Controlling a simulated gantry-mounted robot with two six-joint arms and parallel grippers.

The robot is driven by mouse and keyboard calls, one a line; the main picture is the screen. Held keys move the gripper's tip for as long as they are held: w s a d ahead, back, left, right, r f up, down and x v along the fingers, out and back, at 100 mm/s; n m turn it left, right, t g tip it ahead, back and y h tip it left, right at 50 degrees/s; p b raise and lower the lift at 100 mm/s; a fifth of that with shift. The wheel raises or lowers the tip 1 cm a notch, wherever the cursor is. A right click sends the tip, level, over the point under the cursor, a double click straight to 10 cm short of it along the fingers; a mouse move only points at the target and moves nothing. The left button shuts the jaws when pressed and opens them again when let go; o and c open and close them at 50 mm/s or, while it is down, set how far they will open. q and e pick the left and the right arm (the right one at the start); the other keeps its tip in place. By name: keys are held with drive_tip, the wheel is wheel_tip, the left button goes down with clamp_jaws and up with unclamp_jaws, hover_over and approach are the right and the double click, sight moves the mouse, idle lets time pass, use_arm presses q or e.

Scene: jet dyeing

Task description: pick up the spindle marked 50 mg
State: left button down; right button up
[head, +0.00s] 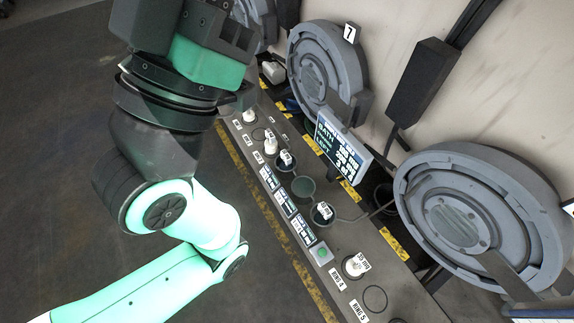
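Several small white spindles stand along a narrow grey bench. The front one (353,266) stands in a ring near the lower end, and its small tag seems to read 50 mg, though the print is hard to make out. Another white spindle (322,212) stands in a dark round well. Farther up are a spindle in a well (286,159), a spindle (270,145) and one at the far end (249,116); their tags are too small to read. My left gripper's body (208,45) is at the top left, away from the front spindle; its fingers do not show. My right gripper is out of view.
A display screen (343,148) stands behind. Large round grey machine doors (470,215) line the wall. Open floor (60,170) lies left.

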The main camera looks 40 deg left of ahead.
use_arm(q)
unclamp_jaws()
idle(0.4)
